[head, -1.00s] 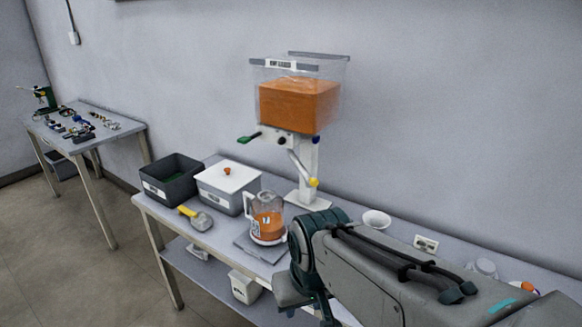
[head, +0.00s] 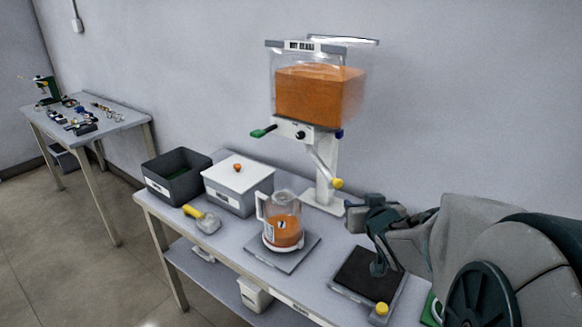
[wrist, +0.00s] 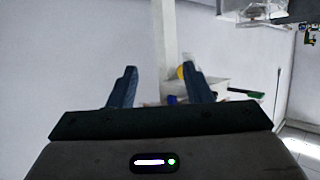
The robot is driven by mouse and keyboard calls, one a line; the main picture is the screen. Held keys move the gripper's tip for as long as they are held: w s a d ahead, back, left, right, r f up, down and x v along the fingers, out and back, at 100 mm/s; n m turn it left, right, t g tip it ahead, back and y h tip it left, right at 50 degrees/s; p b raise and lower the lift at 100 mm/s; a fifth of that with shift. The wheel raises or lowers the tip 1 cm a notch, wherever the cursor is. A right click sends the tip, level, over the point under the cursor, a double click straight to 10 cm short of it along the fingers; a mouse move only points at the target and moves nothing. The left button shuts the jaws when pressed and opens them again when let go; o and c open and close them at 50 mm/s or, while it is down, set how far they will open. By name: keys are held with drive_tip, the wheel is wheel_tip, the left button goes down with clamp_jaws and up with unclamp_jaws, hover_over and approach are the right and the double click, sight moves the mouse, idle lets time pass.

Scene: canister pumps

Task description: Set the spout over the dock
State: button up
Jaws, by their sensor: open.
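The dispenser (head: 320,95) is a clear bin of orange material on a white post, with a green-tipped lever at its left. Its spout (head: 322,164) is a thin white slanted tube with a yellow knob (head: 337,184) at its lower end. My gripper (head: 358,213) is open and empty, to the right of the knob and slightly below it in the head view. In the wrist view, the yellow knob (wrist: 181,72) shows beyond my open fingers (wrist: 160,88), near the right one. A jug (head: 283,225) of orange material stands on a grey plate (head: 270,262); I cannot tell whether this plate is the dock.
A black pad (head: 355,270) with a yellow knob at its front lies below my gripper. A dark open bin (head: 160,190), a white-lidded bin (head: 238,182) and a yellow-handled scoop (head: 200,215) are at the left. A second table (head: 110,125) stands further left.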

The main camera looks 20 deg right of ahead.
sight(339, 184)
drive_tip(key=w+t+y, duration=0.1)
drive_tip(key=w, duration=0.3)
drive_tip(key=w+a+n+t+y, duration=0.1)
drive_tip(key=w+t+y, duration=0.1)
drive_tip(key=w, duration=0.1)
drive_tip(key=w+a+t+y, duration=0.1)
drive_tip(key=w+y, duration=0.1)
drive_tip(key=w, duration=0.2)
drive_tip(key=shift+w+r+n+p, duration=0.25)
drive_tip(key=shift+w+n+p, duration=0.05)
drive_tip(key=shift+n+p, duration=0.1)
idle(0.3)
clamp_jaws()
